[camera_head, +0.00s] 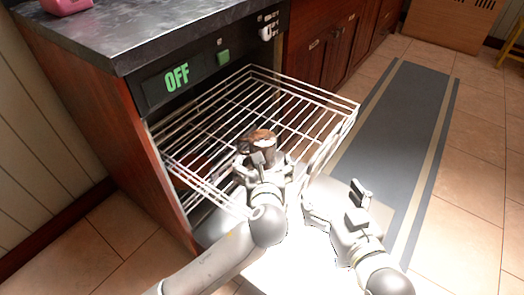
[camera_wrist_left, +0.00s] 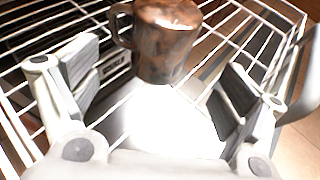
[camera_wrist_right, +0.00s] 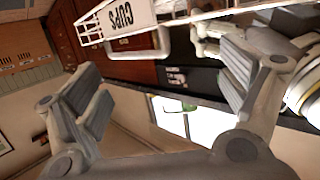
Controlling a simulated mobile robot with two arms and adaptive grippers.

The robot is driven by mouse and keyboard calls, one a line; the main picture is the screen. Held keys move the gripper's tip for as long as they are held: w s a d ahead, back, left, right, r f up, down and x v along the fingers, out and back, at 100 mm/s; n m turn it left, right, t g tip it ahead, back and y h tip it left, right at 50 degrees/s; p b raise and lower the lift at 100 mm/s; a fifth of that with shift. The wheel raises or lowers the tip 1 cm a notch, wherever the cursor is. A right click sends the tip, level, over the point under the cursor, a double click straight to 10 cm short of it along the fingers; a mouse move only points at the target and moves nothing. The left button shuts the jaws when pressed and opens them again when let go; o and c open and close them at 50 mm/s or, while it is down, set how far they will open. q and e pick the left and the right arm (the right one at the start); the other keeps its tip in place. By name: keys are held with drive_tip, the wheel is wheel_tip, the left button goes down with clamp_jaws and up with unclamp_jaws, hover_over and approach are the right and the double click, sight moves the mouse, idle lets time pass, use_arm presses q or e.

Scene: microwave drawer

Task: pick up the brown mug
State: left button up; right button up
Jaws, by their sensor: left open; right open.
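The brown mug (camera_head: 262,140) stands in the white wire rack (camera_head: 310,93) that is pulled out of the counter. In the left wrist view the mug (camera_wrist_left: 166,40) is just ahead of my left gripper, roughly centred between its fingers, with its handle on the left. My left gripper (camera_head: 263,165) is open, and its fingers are apart from the mug. It partly hides the mug in the head view. My right gripper (camera_head: 358,205) is open and empty, to the right of the rack's front. In the right wrist view its fingers (camera_wrist_right: 165,85) have nothing between them.
The rack's wire rim (camera_head: 345,125) stands close to both grippers. A dark countertop (camera_head: 130,35) holds a pink object (camera_head: 66,5). A grey runner (camera_head: 405,120) covers clear floor on the right.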

sight(263, 152)
use_arm(q)
drive_tip(key=shift+b+x, duration=0.4)
drive_tip(key=shift+x, duration=0.75)
drive_tip(key=shift+b+x, duration=0.7)
drive_tip(key=shift+x, duration=0.3)
drive_tip(key=shift+b+x, duration=0.65)
drive_tip(key=shift+x, duration=0.55)
drive_tip(key=shift+w+d+f, duration=0.1)
drive_tip(key=shift+w+d, duration=0.05)
drive_tip(key=shift+w, duration=0.05)
use_arm(e)
wheel_tip(263, 152, up, 16)
drive_tip(key=s+a+t+y, duration=0.1)
drive_tip(key=s+t+y, duration=0.1)
drive_tip(key=t, duration=0.8)
drive_tip(key=shift+s+a+y, duration=0.3)
drive_tip(key=shift+s+y, duration=0.1)
drive_tip(key=shift+y, duration=0.3)
use_arm(q)
drive_tip(key=c, duration=1.4)
drive_tip(key=shift+r, duration=0.2)
use_arm(e)
drive_tip(key=shift+w+f, duration=0.15)
drive_tip(key=shift+w, duration=0.05)
